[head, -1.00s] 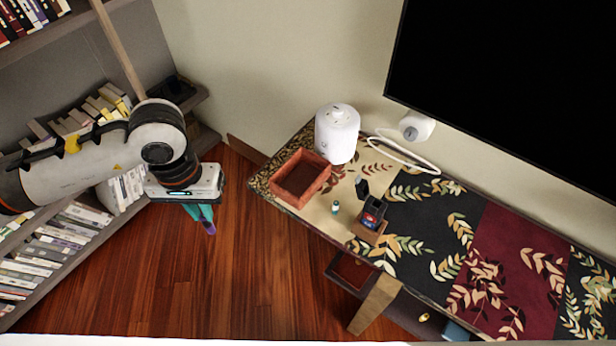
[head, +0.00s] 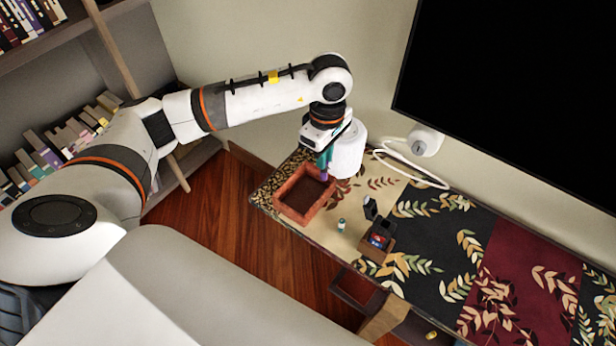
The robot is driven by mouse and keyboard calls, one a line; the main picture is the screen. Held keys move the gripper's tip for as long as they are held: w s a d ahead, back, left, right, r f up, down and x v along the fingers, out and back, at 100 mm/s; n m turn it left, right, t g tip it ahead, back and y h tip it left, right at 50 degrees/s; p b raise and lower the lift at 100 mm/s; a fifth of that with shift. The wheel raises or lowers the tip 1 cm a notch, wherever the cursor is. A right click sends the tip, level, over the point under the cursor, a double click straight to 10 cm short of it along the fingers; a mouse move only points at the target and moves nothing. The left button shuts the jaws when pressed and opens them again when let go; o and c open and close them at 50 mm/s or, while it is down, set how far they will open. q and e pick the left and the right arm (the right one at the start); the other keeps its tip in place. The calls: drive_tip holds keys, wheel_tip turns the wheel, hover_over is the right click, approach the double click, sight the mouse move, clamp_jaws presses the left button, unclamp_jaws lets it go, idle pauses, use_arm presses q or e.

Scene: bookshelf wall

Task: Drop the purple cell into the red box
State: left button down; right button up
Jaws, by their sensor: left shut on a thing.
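The red box (head: 296,213) is an open, empty-looking tray at the left end of the table. My left gripper (head: 325,165) is above the box's far right corner, beside the white cylinder. It is shut on the purple cell (head: 323,176), whose purple end shows below the teal fingers. The cell's upper part is hidden by the fingers. I cannot tell exactly how high it is above the box. My right gripper is not in view.
The white cylinder (head: 350,152) stands close behind the gripper. A small green-white cell (head: 341,225) and a dark open-lidded case (head: 377,238) stand right of the box. A bookshelf (head: 60,60) is at left, a dark screen (head: 520,90) at upper right.

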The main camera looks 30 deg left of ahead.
use_arm(q)
drive_tip(key=w+a+f+n+b, duration=0.2)
drive_tip(key=a+f+n, duration=0.3)
drive_tip(key=n, duration=0.6)
drive_tip(key=w+a+f+n+b, duration=0.2)
drive_tip(key=a+f+n, duration=0.3)
drive_tip(key=f+n, duration=0.4)
drive_tip(key=shift+w+f+n, duration=0.3)
drive_tip(key=shift+f+n, duration=0.05)
drive_tip(key=shift+n, duration=0.65)
drive_tip(key=c, duration=1.3)
unclamp_jaws()
drive_tip(key=shift+r, duration=0.1)
wheel_tip(320, 180, up, 12)
drive_tip(key=shift+f+b, duration=0.1)
drive_tip(key=shift+b, duration=0.9)
